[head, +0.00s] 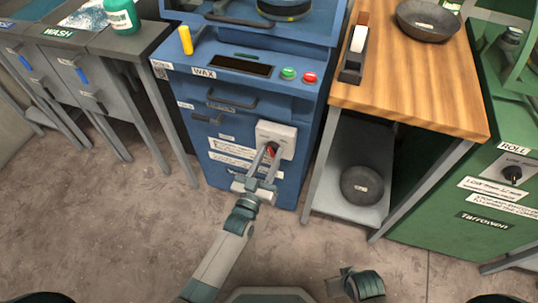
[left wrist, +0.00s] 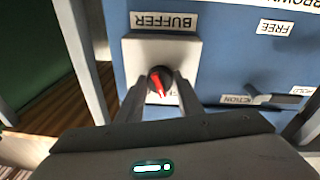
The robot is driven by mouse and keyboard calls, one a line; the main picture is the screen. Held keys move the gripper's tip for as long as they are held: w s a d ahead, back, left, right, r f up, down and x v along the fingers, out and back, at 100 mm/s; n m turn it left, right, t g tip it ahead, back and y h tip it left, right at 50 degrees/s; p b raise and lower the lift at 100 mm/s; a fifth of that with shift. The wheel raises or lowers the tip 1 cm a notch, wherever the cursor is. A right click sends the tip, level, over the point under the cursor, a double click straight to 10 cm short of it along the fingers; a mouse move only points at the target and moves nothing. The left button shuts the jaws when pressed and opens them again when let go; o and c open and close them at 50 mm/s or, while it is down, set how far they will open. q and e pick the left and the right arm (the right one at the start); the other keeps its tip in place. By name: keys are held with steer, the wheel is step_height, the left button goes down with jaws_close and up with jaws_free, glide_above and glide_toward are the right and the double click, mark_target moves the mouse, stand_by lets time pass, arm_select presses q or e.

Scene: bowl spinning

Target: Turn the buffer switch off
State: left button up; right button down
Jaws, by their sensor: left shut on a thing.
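The buffer switch is a dark round knob with a red pointer (left wrist: 157,82) on a light grey plate (left wrist: 190,50) under a BUFFER label in the left wrist view. In the head view the plate (head: 284,135) is on the front of the blue WAX machine (head: 225,135). My left gripper (head: 271,152) reaches up to the plate, its two fingers on either side of the knob and shut on it. The fingers partly hide the plate's lower lettering. Part of my right arm's end (head: 355,285) shows at the bottom; its fingers are unclear.
A wooden-topped table (head: 425,90) with a dark bowl (head: 428,20) stands to the right, with another bowl (head: 362,184) on its lower shelf. A green machine (head: 440,215) is far right. Grey WASH tables (head: 110,42) are left. The floor in front is clear.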

arm_select(q)
steer(key=n+y, duration=0.1)
steer(key=n, duration=0.3)
steer(key=shift+d+f+n, duration=0.1)
steer(key=shift+d+n, duration=0.05)
steer(key=shift+n, duration=0.55)
arm_select(e)
steer(key=shift+r, duration=0.35)
steer(key=shift+s+f, duration=0.1)
steer(key=shift+s, duration=0.1)
